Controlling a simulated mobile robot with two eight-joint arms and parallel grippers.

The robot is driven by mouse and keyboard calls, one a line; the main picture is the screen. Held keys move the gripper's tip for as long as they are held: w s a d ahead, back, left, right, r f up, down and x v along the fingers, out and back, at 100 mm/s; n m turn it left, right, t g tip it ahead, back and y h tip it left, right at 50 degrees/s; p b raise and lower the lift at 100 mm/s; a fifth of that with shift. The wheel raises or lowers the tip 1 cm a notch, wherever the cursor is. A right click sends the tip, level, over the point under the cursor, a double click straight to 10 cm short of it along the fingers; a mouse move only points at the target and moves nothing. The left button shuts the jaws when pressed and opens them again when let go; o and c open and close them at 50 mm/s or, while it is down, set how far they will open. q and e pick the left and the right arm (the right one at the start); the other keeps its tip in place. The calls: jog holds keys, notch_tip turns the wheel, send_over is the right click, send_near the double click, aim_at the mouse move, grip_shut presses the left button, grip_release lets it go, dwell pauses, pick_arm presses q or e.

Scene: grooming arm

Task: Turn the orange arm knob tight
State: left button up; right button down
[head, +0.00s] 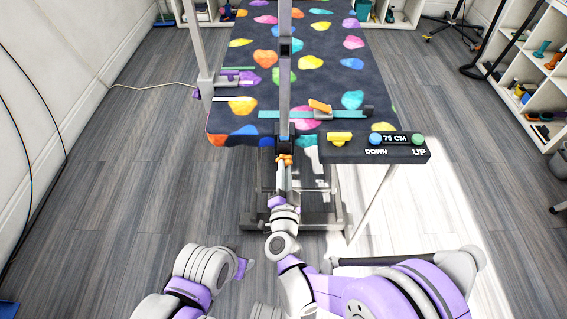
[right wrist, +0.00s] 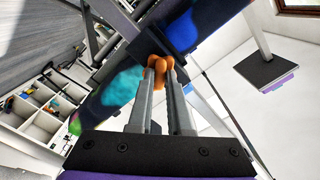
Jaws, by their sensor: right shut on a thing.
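The orange arm knob (head: 285,159) sits at the near edge of the grooming table, low on the upright grey post (head: 285,95). In the right wrist view the knob (right wrist: 160,72) is between the tips of my right gripper (right wrist: 162,80), which is shut on it. In the head view my right gripper (head: 284,172) reaches up to the knob from below. My left arm shows at the bottom left of the head view; its gripper's jaws cannot be made out.
The table (head: 235,55) has a dark top with colourful blobs. A height control panel (head: 400,153) reading 75 CM, with a blue and a green button, juts out at its near right corner. White shelves (head: 530,75) stand at the right.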

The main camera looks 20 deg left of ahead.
jog(key=shift+m, duration=1.5)
jog(key=m, duration=0.2)
jog(key=shift+m+b, duration=0.4)
jog(key=shift+m, duration=1.4)
jog(key=c, duration=0.8)
grip_release()
